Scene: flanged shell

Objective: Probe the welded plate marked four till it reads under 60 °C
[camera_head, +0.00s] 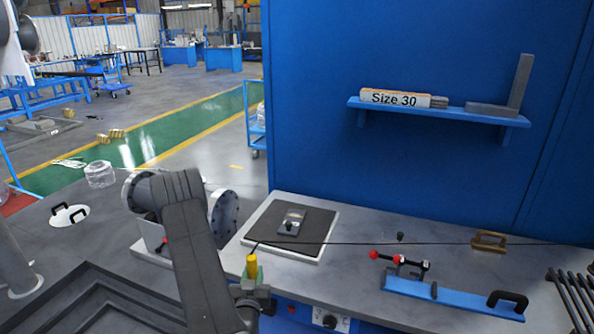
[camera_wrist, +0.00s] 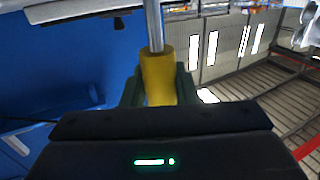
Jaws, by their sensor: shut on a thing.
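My gripper (camera_head: 254,284) is shut on a yellow-handled tool, seen as a yellow grip (camera_head: 252,266) above the bench's front area. In the wrist view the yellow grip (camera_wrist: 158,76) stands between my fingers (camera_wrist: 158,88), with a bare metal rod running out of it to the top edge. The rod's end is out of view. A small grey meter with a dial (camera_head: 291,221) lies on a dark mat; its reading is too small to tell. A grey flanged part (camera_head: 223,214) stands left of the mat, partly behind my arm. I cannot make out a plate marked four.
A thin black cable (camera_head: 400,243) crosses the bench near a brown block (camera_head: 489,240). A blue bar with red-tipped clamps (camera_head: 440,291) lies front right.

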